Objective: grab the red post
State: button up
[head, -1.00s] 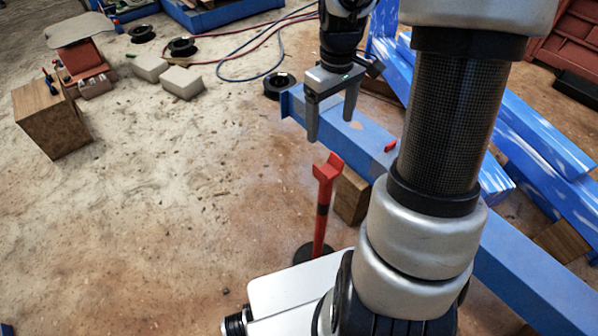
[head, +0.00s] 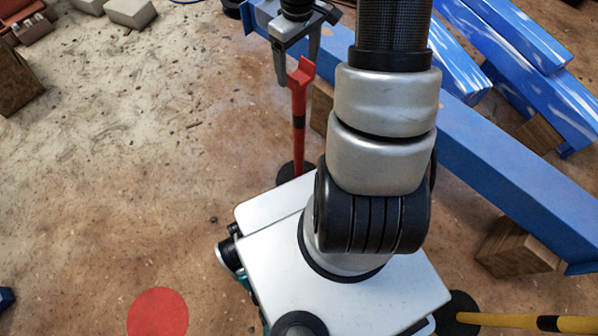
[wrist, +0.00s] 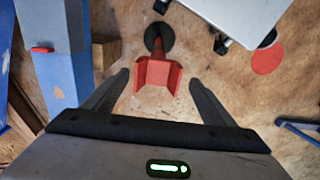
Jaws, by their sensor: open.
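The red post (head: 298,122) stands upright on a round black base (head: 294,172), just beyond my white base in the head view. It has a dark band partway up and a forked red top. In the wrist view the post's red top (wrist: 158,75) lies ahead of and between my fingers, with its black base behind it. My gripper (head: 297,72) is open and empty, pointing down close to the post's top. It also shows in the wrist view (wrist: 157,82), with a finger on either side and clear of the red top.
A long blue beam (head: 480,145) runs diagonally to the right of the post, resting on wooden blocks (head: 515,245). More blue beams (head: 520,50) lie behind it. A red disc (head: 157,312) lies on the floor at lower left. The floor left of the post is open.

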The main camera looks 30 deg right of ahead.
aim_at(299, 77)
notch_tip(299, 77, down, 4)
jog(key=shift+w+d+r+b, duration=0.1)
jog(key=shift+d+b, duration=0.05)
jog(key=shift+b, duration=0.4)
jog(key=c, duration=1.9)
jog(key=shift+w+r, duration=0.1)
grip_shut()
